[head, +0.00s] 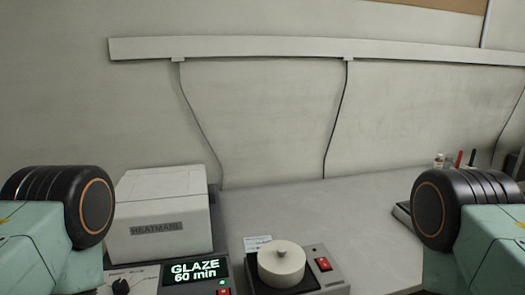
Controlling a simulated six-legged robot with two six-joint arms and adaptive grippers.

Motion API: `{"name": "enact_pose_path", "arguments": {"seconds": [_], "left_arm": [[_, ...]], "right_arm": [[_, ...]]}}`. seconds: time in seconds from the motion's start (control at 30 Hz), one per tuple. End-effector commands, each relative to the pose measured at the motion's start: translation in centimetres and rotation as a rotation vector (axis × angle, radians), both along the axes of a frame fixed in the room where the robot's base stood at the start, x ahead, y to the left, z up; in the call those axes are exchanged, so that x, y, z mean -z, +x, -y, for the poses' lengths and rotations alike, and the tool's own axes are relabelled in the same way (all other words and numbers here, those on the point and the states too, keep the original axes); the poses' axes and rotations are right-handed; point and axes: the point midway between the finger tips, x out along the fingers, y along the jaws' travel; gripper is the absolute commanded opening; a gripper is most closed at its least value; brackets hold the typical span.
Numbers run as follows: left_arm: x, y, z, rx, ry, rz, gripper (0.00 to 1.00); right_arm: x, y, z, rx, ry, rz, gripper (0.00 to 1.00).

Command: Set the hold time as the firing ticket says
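A pale box-shaped furnace (160,200) with a dark name label stands on the bench at the left. In front of it a control panel has a lit display (196,271) that reads "GLAZE 60 min". A black dial knob (120,287) is left of the display, and a red switch (224,292) is below it, partly cut off by the picture's bottom edge. A small white card (257,242) with print too small to read lies behind a round lidded pot; I cannot tell whether it is the firing ticket. Neither gripper is in view; only my arm links show.
The cream lidded pot (281,264) sits on a dark-topped unit with its own red switch (323,264). Pens and a small bottle (438,160) stand at the far right. The bench (345,215) between is clear. Cables hang from a wall rail (260,47).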

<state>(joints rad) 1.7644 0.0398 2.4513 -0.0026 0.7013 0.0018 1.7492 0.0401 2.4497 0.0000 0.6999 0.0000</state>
Motion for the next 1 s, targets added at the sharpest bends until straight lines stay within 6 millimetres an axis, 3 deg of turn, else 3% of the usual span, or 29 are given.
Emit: {"name": "enact_pose_path", "arguments": {"seconds": [0.1, 0.77, 1.0], "left_arm": [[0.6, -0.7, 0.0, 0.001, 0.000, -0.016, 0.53], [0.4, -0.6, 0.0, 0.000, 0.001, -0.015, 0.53], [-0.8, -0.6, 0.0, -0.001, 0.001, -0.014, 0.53]], "right_arm": [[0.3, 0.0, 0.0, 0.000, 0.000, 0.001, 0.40], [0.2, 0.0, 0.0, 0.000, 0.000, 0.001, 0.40], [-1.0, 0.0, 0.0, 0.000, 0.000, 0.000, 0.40]]}}
